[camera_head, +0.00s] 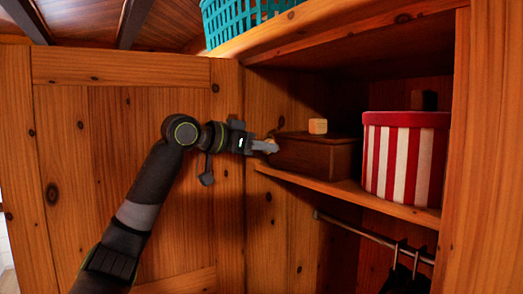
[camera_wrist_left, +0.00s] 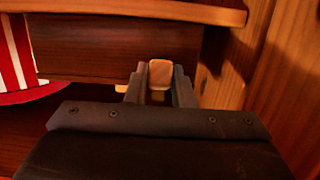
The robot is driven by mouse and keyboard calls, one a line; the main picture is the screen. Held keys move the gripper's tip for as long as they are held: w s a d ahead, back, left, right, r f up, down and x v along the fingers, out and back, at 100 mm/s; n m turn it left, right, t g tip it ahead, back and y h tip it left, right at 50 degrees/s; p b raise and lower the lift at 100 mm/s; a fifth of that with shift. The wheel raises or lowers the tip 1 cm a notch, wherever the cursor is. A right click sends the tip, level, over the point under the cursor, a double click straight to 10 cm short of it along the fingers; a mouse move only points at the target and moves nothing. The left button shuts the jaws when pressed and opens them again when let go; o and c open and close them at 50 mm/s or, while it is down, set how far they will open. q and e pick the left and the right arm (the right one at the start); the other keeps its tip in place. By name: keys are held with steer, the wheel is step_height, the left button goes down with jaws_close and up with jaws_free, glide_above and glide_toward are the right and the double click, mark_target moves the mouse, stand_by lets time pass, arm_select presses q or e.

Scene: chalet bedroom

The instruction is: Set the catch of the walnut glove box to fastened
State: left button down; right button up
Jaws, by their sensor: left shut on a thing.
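The walnut glove box (camera_head: 315,158) is a dark brown box on the wardrobe shelf, and it also shows in the left wrist view (camera_wrist_left: 100,50). My left gripper (camera_head: 270,146) reaches in from the left at the box's left end. In the left wrist view the fingers (camera_wrist_left: 159,88) are shut on a small pale, rounded piece (camera_wrist_left: 159,72), which looks like the catch. The fingers hide part of this piece, and I cannot tell which setting it is in. My right gripper is not in view.
A small pale wooden block (camera_head: 318,126) sits on the box's top. A red-and-white striped round box (camera_head: 405,155) stands to the right on the same shelf (camera_head: 385,205). A rail (camera_head: 360,232) with hangers is below. A teal basket (camera_head: 240,20) sits above.

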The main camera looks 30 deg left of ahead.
arm_select(q)
steer(key=g, duration=0.1)
steer(key=r+g+y, duration=0.1)
steer(key=g, duration=0.1)
steer(key=shift+w+d+r+g, duration=0.2)
steer(key=shift+w+r+g, duration=0.1)
steer(key=shift+r, duration=0.05)
steer(key=shift+w+r+g+y, duration=0.15)
steer(key=shift+g+y, duration=0.2)
steer(key=shift+g, duration=0.2)
steer(key=shift+w+r+g+y, duration=0.1)
steer(key=shift+g+y, duration=0.25)
steer(key=shift+g, duration=0.2)
steer(key=c, duration=1.2)
jaws_free()
steer(key=shift+c, duration=0.2)
steer(key=shift+d, duration=0.1)
